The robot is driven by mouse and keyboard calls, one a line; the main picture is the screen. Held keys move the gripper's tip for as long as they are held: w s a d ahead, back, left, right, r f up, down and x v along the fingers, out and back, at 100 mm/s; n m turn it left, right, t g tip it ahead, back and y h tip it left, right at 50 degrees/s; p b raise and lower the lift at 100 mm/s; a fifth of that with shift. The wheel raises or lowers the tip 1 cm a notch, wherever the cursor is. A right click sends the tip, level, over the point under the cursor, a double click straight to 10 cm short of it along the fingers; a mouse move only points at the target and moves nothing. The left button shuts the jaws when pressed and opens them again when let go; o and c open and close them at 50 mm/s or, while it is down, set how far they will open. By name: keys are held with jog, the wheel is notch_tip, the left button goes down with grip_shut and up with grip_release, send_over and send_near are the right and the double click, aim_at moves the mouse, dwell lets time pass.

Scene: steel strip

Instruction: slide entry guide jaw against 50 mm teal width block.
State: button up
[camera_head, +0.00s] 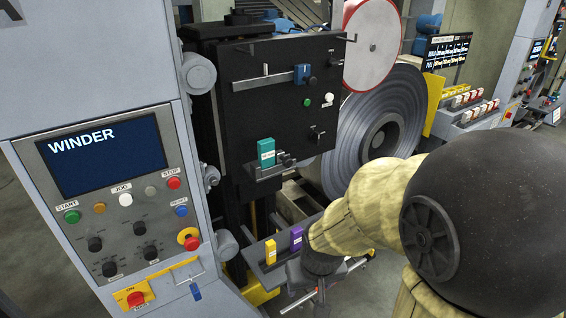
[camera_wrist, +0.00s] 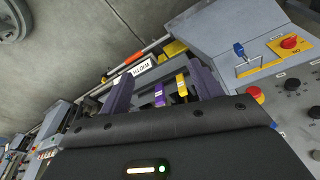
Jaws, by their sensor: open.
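The teal width block (camera_head: 266,152) stands upright on a small ledge low on the black machine panel. A dark guide jaw with a small knob (camera_head: 286,160) sits just right of the block's foot. I cannot tell whether they touch. My gripper (camera_head: 316,286) is below and right of that ledge, near the lower shelf, partly hidden by my wrist. In the wrist view my gripper (camera_wrist: 160,88) is open, its two fingers apart with nothing held. The teal block and the jaw do not show clearly in the wrist view.
A purple block (camera_head: 297,239) and a yellow block (camera_head: 271,251) stand on the grey lower shelf beside my gripper. A black panel (camera_head: 295,105) with a blue slider (camera_head: 302,74) rises above. The winder console (camera_head: 120,190) is at left, the steel coil (camera_head: 376,130) behind.

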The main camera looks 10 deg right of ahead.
aim_at(289, 163)
jog(key=shift+w+d, duration=0.1)
jog(key=shift+w, duration=0.1)
jog(key=shift+c, duration=1.2)
jog(key=w+d+r+n+t+y+b, duration=0.2)
jog(key=w+d+t, duration=0.3)
jog(key=w, duration=0.5)
jog(key=w+d+r+n+t+y+b, duration=0.2)
jog(key=w+d+r+t+y+b, duration=0.1)
jog(key=w+t, duration=0.6)
jog(key=shift+w+d+r+y+b, duration=0.3)
jog(key=shift+w+d+r+y, duration=0.3)
jog(key=shift+w+d+r, duration=0.3)
jog(key=shift+a, duration=0.1)
jog(key=p+x, duration=0.1)
jog(key=x, duration=0.7)
jog(key=p+x, duration=0.2)
jog(key=x, duration=0.7)
jog(key=shift+w+r, duration=0.2)
jog(key=shift+r, duration=0.05)
